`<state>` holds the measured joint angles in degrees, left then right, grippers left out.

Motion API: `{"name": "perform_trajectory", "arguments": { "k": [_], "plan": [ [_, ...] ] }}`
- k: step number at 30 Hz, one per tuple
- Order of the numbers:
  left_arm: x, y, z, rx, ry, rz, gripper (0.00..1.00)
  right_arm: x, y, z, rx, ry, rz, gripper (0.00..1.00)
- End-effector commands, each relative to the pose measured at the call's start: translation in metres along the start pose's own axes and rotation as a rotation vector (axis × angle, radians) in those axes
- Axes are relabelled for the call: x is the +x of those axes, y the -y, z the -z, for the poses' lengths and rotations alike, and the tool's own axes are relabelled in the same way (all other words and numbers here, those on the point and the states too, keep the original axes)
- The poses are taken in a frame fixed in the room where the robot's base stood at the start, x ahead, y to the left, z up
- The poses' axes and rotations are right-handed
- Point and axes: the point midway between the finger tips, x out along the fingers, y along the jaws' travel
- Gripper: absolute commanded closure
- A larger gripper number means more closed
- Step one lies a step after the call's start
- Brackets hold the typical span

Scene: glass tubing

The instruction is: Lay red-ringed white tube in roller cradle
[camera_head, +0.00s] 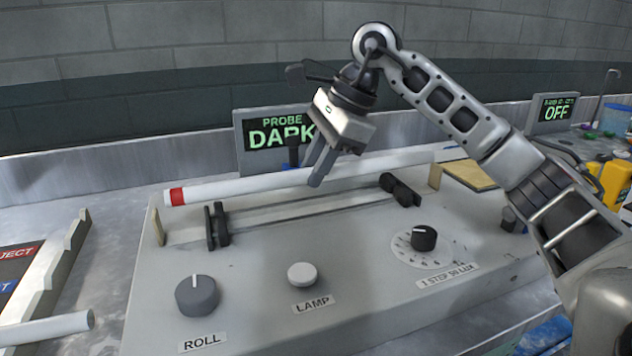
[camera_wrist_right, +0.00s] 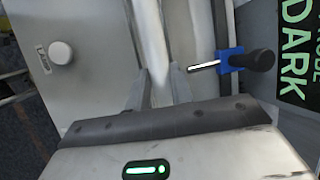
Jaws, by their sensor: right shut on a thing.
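In the right wrist view the tube (camera_wrist_right: 150,45) runs between the two fingers (camera_wrist_right: 155,88). The roller cradle has black rollers at its left (camera_head: 216,226) and right (camera_head: 400,190) ends, joined by rails. In the head view the tube appears behind and above these rollers; the exact gap is unclear. My left gripper is out of view.
The console (camera_head: 260,275) carries a ROLL knob (camera_head: 197,295), a LAMP button (camera_head: 302,274) and a dial (camera_head: 424,238). A blue and black probe (camera_wrist_right: 232,60) stands close beside the gripper. A PROBE DARK display (camera_head: 270,135) is behind. Another white tube (camera_head: 45,328) lies at left.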

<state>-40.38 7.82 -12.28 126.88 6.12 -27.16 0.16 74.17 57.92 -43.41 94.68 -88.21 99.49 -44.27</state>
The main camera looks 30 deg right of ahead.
Motion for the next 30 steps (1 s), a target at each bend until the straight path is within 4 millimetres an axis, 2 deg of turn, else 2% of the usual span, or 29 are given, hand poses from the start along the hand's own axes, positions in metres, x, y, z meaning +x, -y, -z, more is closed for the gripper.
{"name": "perform_trajectory", "arguments": {
  "k": [3,6,17,18,20,30],
  "plan": [
    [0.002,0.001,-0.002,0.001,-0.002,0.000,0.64,0.019,-0.003,0.009,0.002,-0.002,-0.004,1.00],
    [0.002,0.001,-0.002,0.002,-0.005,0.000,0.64,0.029,-0.005,0.013,0.001,-0.001,-0.002,1.00],
    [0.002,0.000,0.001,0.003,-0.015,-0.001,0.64,0.033,-0.006,0.014,0.001,0.001,-0.001,1.00],
    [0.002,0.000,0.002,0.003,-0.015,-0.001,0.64,0.032,-0.006,0.013,0.001,0.000,-0.001,0.69],
    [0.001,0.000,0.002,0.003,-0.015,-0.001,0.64,0.032,-0.006,0.013,0.001,0.000,-0.001,0.56],
    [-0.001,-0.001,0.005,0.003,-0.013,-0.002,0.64,0.026,-0.005,0.011,0.001,0.001,0.000,0.56]
  ]
}}
